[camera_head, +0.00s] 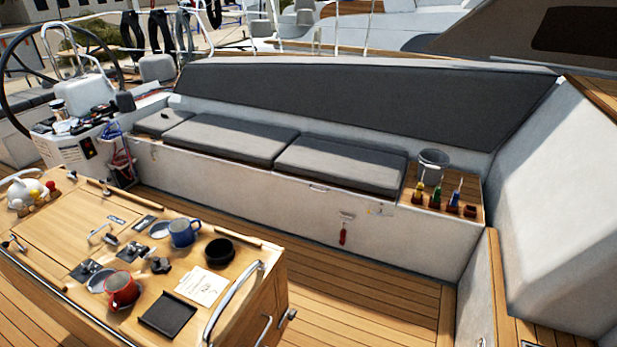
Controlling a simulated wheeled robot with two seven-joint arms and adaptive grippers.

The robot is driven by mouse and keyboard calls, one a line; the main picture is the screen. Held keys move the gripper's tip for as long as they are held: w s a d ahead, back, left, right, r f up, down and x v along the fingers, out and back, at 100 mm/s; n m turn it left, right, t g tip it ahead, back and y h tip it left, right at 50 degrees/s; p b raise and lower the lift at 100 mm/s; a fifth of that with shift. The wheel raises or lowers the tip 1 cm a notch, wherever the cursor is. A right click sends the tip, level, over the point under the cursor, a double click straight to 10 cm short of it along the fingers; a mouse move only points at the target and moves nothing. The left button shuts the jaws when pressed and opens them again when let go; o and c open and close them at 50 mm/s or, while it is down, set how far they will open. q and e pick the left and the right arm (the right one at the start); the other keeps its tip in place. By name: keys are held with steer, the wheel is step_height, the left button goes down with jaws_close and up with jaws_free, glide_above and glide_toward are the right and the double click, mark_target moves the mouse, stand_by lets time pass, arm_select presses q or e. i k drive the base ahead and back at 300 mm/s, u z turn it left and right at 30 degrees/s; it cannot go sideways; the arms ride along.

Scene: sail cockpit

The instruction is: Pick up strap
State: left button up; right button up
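I cannot make out a strap for certain. A small dark item (165,114) lies on the left end of the grey bench cushions, too small to identify. A dark bunched item (160,265) lies on the wooden cockpit table (60,237), between the cups; its kind is unclear. Blue and red cords (119,152) hang at the left end of the bench, beside the helm pedestal. A red-handled item (343,234) hangs on the bench front. Neither of my grippers is in view.
The table also holds a blue mug (184,233), a red mug (122,288), a black bowl (219,252), a dark tray (167,315) and a white kettle (25,191). A metal rail (232,300) edges its right end. The deck (370,300) between table and bench is clear.

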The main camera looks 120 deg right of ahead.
mark_target(419, 186)
steer(key=z, duration=4.75)
steer(key=i, duration=1)
steer(key=u, duration=5.15)
